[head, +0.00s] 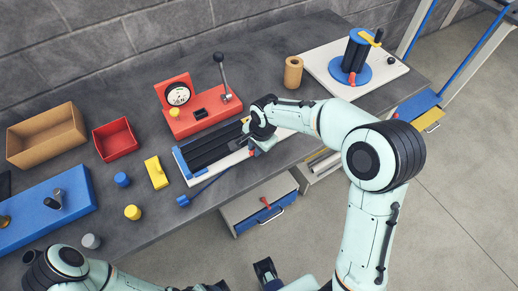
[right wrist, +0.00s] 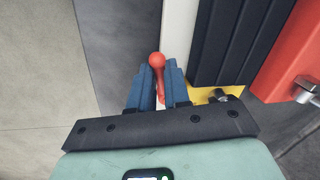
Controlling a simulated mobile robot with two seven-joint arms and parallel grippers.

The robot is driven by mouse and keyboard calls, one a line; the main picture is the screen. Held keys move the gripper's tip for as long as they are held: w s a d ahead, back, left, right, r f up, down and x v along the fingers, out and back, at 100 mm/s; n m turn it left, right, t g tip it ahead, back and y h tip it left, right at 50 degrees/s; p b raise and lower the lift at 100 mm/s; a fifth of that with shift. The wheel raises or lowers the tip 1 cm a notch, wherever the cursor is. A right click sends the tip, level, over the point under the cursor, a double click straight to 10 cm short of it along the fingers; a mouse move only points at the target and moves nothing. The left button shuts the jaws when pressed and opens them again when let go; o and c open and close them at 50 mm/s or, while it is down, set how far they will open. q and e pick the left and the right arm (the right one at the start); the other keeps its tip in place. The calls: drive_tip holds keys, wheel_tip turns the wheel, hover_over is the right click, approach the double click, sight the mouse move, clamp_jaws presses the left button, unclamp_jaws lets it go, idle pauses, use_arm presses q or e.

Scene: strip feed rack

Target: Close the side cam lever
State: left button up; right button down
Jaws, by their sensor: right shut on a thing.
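The strip feed rack (head: 207,150) lies on the dark bench, with dark channels, a blue end and a white edge. Its dark channels also show in the right wrist view (right wrist: 235,40). The side cam lever (right wrist: 157,60) is red with a round knob and stands by the white edge of the rack. My right gripper (right wrist: 158,86) is shut on the lever, with one blue finger on each side of its stem and the knob showing beyond. In the head view my right gripper (head: 255,143) is over the rack's right end and hides the lever. My left arm shows at the bottom left, its gripper not discernible.
A red box (head: 198,110) with a dial and upright black-knobbed lever stands just behind the rack. A red bin (head: 115,139), a tan tray (head: 46,137) and a yellow block (head: 156,172) are to the left. A tan roll (head: 293,72) stands behind my right arm.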

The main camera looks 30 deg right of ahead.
drive_tip(key=shift+w+a+m+h, duration=0.15)
drive_tip(key=shift+w+m, duration=0.15)
drive_tip(key=shift+m, duration=0.55)
drive_tip(key=shift+w+m+h, duration=0.15)
drive_tip(key=shift+w+m, duration=0.15)
drive_tip(key=shift+m, duration=0.55)
drive_tip(key=c, duration=1.1)
unclamp_jaws()
drive_tip(key=shift+r, duration=0.1)
